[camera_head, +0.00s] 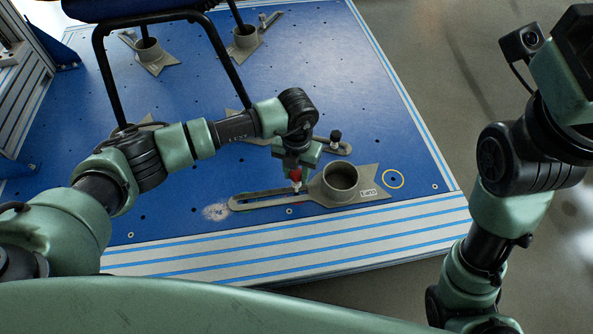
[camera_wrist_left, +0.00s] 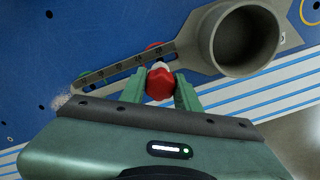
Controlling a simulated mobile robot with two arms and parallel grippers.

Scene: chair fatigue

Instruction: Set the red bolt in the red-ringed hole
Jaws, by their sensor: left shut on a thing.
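My left gripper (camera_head: 297,180) is shut on the red bolt (camera_head: 295,174), over the slotted arm of a grey clamp (camera_head: 262,199). In the left wrist view, the bolt's red head (camera_wrist_left: 160,84) sits between the green fingertips of the left gripper (camera_wrist_left: 160,90), beside the slot of the clamp (camera_wrist_left: 118,68). A small red arc, perhaps part of the red ring (camera_wrist_left: 153,46), shows at the slot's edge. The hole itself is hidden. I cannot tell whether the bolt's tip touches anything. The fingers of my right gripper are out of view.
The clamp's round cup (camera_head: 341,180) stands right of the bolt. A yellow-ringed hole (camera_head: 393,179) lies farther right. Black chair legs (camera_head: 104,75) rise at upper left, with more grey clamps (camera_head: 150,55) behind. A black-knobbed bolt (camera_head: 335,137) stands behind the cup.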

